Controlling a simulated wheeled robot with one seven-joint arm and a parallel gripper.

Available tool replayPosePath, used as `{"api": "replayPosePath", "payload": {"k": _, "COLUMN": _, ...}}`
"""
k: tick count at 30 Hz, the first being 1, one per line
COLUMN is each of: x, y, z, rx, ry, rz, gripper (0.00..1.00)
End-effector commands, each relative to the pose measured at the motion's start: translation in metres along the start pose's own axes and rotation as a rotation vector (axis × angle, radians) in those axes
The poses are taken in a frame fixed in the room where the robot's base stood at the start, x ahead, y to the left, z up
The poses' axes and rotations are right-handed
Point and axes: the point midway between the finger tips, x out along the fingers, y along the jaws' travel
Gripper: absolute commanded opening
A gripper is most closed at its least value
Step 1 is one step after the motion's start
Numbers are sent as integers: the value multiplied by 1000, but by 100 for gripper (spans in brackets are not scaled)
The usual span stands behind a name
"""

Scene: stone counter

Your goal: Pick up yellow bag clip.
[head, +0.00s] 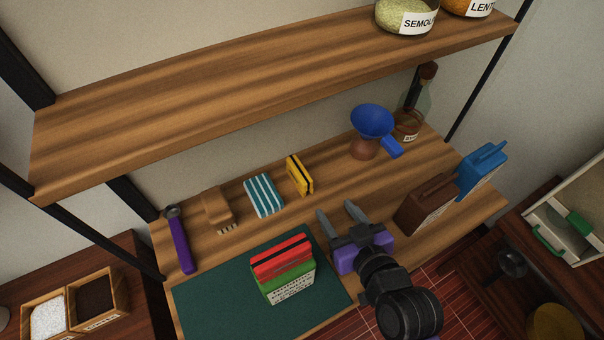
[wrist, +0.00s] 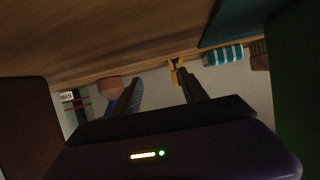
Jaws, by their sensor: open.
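The yellow bag clip (head: 299,175), yellow with a dark stripe, stands on the lower wooden shelf near the wall, just right of a blue-and-white striped block. My gripper (head: 337,211) is open and empty, in front of the clip and a little to its right, with its fingers pointing toward the back of the shelf. In the wrist view the picture is upside down; the clip (wrist: 174,72) shows beyond my gripper (wrist: 157,78), close to the tip of the right-hand finger, which seems to cover part of it. I see no contact for certain.
The striped block (head: 263,195) and a brown brush (head: 218,209) stand left of the clip. A red-and-green block (head: 283,270) is on the green mat (head: 210,300). Brown (head: 425,204) and blue (head: 482,169) boxes stand right of my gripper. The upper shelf (head: 250,90) overhangs behind.

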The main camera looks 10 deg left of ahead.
Motion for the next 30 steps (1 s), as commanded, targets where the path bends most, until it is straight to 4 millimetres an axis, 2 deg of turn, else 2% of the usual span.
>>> {"api": "replayPosePath", "payload": {"k": 1, "x": 15, "y": -6, "z": -14, "rx": -13, "ry": 5, "rz": -29, "gripper": 51}}
{"api": "replayPosePath", "payload": {"k": 3, "x": 29, "y": -14, "z": -28, "rx": -29, "ry": 4, "rz": -62, "gripper": 51}}
{"api": "replayPosePath", "payload": {"k": 9, "x": 48, "y": -27, "z": -47, "rx": -54, "ry": -3, "rz": -114, "gripper": 51}}
{"api": "replayPosePath", "payload": {"k": 20, "x": 80, "y": -32, "z": -48, "rx": -57, "ry": -4, "rz": -121, "gripper": 51}}
{"api": "replayPosePath", "payload": {"k": 30, "x": 120, "y": -36, "z": -42, "rx": -56, "ry": -3, "rz": -121, "gripper": 51}}
